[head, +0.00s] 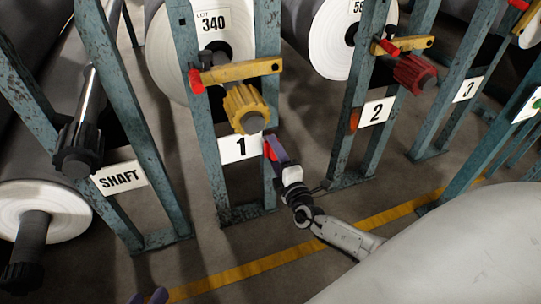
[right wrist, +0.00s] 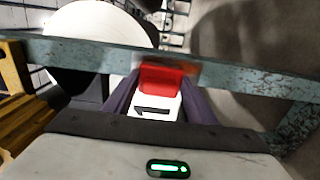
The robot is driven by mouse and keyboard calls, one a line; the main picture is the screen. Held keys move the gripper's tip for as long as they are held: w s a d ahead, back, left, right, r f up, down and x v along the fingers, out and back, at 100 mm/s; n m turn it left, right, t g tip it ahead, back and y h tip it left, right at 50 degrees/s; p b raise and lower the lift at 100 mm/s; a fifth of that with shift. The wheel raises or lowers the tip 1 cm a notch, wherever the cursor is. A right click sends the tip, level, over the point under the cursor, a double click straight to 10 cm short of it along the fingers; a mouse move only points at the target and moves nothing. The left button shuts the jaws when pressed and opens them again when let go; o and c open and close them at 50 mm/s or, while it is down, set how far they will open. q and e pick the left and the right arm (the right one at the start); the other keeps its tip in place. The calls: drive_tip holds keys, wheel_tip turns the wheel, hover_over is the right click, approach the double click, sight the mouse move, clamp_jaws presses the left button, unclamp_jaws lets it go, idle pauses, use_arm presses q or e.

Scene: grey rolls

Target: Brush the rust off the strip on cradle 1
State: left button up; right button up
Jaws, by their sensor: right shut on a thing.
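Cradle 1 is a worn teal frame (head: 210,120) with a yellow chuck (head: 243,104) and a white "1" plate (head: 240,147). My right gripper (head: 276,152) is at the cradle's right post, beside the plate. It is shut on a red block-like brush (right wrist: 160,78), held between purple fingers against or very close to the teal bar (right wrist: 235,76). A faint brownish smear, likely the rust strip (right wrist: 190,68), shows beside the brush; the rest is hidden. Only purple tips of my left gripper (head: 150,297) show at the bottom edge.
Cradle 2 (head: 345,130), with a red chuck (head: 414,72) and an orange-brown patch (head: 354,119), stands to the right. A shaft stand (head: 110,100) is at left. Floor with a yellow line (head: 260,264) is open in front.

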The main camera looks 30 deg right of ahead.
drive_tip(key=shift+s+d+r, duration=0.15)
drive_tip(key=shift+d+r, duration=0.3)
drive_tip(key=shift+d, duration=0.3)
drive_tip(key=shift+s+d+r, duration=0.15)
drive_tip(key=shift+d+r, duration=0.25)
drive_tip(key=shift+d, duration=0.3)
drive_tip(key=shift+w+a, duration=0.2)
drive_tip(key=shift+a, duration=0.55)
drive_tip(key=shift+w+a, duration=0.2)
drive_tip(key=shift+a, duration=0.5)
drive_tip(key=shift+w+a+r, duration=0.1)
drive_tip(key=shift+w+a, duration=0.1)
drive_tip(key=shift+a, duration=0.35)
drive_tip(key=v, duration=0.6)
drive_tip(key=shift+s, duration=0.15)
drive_tip(key=shift+v, duration=1.45)
